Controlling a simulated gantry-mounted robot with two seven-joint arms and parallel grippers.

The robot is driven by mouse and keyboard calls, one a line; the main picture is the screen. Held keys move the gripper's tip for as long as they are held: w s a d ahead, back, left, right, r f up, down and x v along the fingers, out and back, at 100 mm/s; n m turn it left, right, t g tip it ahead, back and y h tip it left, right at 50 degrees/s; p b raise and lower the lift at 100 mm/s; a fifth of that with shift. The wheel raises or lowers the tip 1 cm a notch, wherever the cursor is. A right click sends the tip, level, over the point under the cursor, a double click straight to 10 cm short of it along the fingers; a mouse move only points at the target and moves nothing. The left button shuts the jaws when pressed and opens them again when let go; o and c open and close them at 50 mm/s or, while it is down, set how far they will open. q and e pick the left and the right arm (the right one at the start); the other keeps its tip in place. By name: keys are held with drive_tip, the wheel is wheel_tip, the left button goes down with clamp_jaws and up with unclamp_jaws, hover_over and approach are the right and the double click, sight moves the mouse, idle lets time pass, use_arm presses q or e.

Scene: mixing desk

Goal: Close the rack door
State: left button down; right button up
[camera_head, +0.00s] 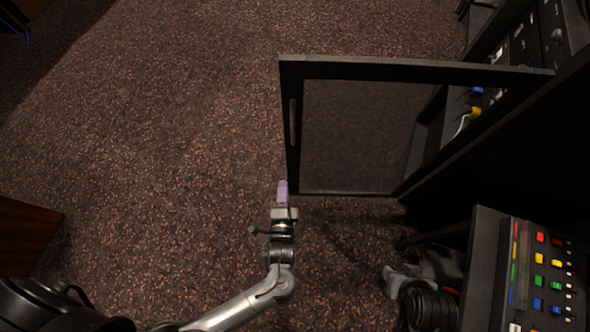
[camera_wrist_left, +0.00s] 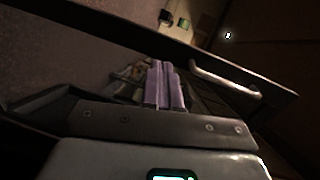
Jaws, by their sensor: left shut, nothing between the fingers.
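The rack door (camera_head: 400,70) is a black frame with a dark see-through panel. It stands open, swung out from the black rack (camera_head: 440,160) on the right. Its long handle (camera_head: 293,122) is on the free left edge. My left gripper (camera_head: 282,190) has lilac fingers, shut and empty, at the near lower end of that edge; I cannot tell whether they touch it. In the left wrist view the shut fingers (camera_wrist_left: 164,86) point toward the door, with the handle (camera_wrist_left: 225,78) to their right. My right gripper (camera_head: 388,272) is mostly hidden at the lower right; its jaw state is unclear.
A mixing desk (camera_head: 520,270) with coloured buttons stands at the lower right, close to my right arm. Blue and yellow cable plugs (camera_head: 476,111) show inside the rack. A brown wooden corner (camera_head: 28,235) is at the left. The carpet (camera_head: 170,130) left of the door is clear.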

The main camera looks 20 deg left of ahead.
use_arm(q)
drive_tip(key=m+t+b, duration=0.2)
drive_tip(key=b, duration=0.6)
approach(295, 154)
drive_tip(key=b+x, duration=0.4)
drive_tip(key=x, duration=0.1)
drive_tip(key=shift+d+f+b, duration=0.1)
drive_tip(key=shift+b, duration=0.2)
drive_tip(key=shift+b+x, duration=0.3)
drive_tip(key=shift+x, duration=0.55)
drive_tip(key=shift+w, duration=0.1)
use_arm(e)
wheel_tip(295, 154, down, 16)
drive_tip(key=shift+r, duration=0.15)
